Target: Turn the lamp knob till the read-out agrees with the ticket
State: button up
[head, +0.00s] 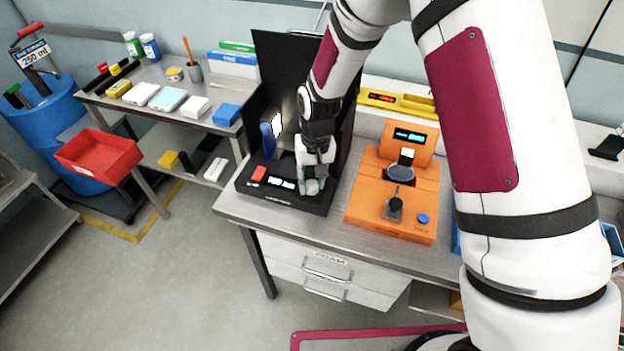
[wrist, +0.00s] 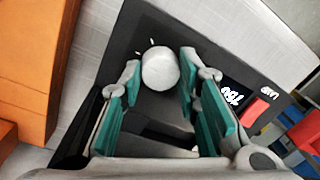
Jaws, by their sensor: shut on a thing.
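The black lamp unit (head: 285,200) stands on the metal bench with a tall dark panel behind it. Its lit read-out (head: 281,183) is on the front; it also shows in the wrist view (wrist: 232,95), tilted, and I cannot read its digits surely. The pale round lamp knob (wrist: 158,68) sits between my fingertips in the wrist view, with small white marks beside it. My gripper (head: 314,182) is shut on the knob from above and hides it in the head view. A bright white patch (head: 277,125) shows inside the unit; I cannot tell whether it is the ticket.
An orange device (head: 392,210) with its own display stands close to the right of the lamp unit. A red button (head: 259,173) and a blue upright piece (head: 268,141) are at the unit's left. A red bin (head: 98,158) and a side table with boxes stand further left.

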aim_at(314, 182)
jog(key=shift+n, duration=0.4)
jog(key=shift+n+b, duration=0.6)
jog(key=shift+n, duration=0.6)
jog(key=shift+n+g+b, duration=0.3)
jog(key=shift+n+b, duration=0.15)
jog(key=shift+n, duration=0.95)
jog(key=o, duration=1.2)
jog(key=shift+c, duration=0.2)
notch_tip(314, 182, up, 12)
jog(key=shift+w+d, duration=0.25)
